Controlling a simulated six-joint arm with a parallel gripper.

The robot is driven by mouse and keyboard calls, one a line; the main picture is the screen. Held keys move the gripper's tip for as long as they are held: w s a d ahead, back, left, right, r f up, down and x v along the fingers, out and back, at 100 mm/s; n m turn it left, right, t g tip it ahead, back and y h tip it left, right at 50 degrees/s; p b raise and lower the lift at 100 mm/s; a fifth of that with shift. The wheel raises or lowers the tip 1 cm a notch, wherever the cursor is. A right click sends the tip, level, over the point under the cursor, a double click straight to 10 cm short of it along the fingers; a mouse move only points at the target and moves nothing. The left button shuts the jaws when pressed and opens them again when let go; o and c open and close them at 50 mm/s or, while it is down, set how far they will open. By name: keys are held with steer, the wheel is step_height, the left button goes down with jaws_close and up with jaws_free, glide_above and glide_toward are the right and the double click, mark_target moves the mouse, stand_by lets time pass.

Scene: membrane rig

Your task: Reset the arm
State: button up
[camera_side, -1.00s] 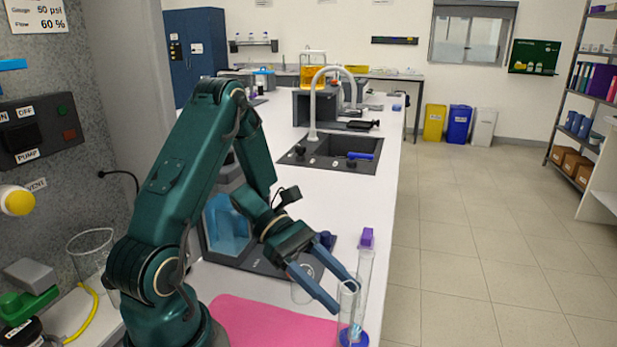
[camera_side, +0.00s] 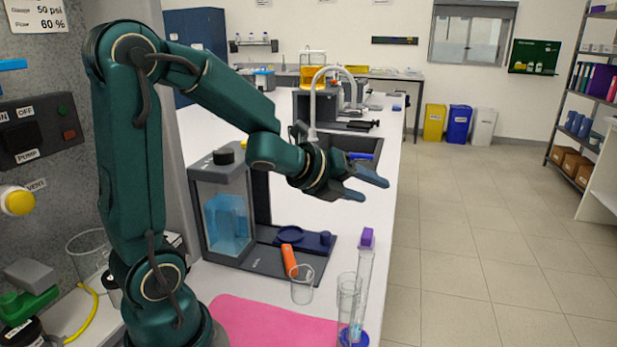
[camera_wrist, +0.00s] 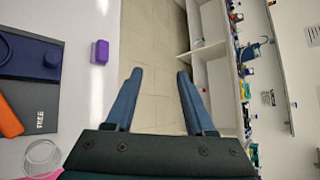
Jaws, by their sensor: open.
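My gripper (camera_side: 368,186) is open and empty, raised well above the bench in the side view. Its two blue fingers also show apart in the wrist view (camera_wrist: 157,88), with only floor between them.
A rig with a blue-liquid tank (camera_side: 227,220) stands on the bench. A sink with a tall tap (camera_side: 314,105) lies behind. Open floor lies to the right.

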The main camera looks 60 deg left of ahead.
steer(key=s+d+n+g, duration=0.3)
steer(key=s+n, duration=0.6)
steer(key=n, duration=0.3)
steer(key=s+d+n+g, duration=0.3)
steer(key=s+d+n, duration=0.3)
steer(key=s+n, duration=0.3)
steer(key=f+n, duration=0.1)
steer(key=n, duration=0.2)
steer(key=shift+s, duration=0.15)
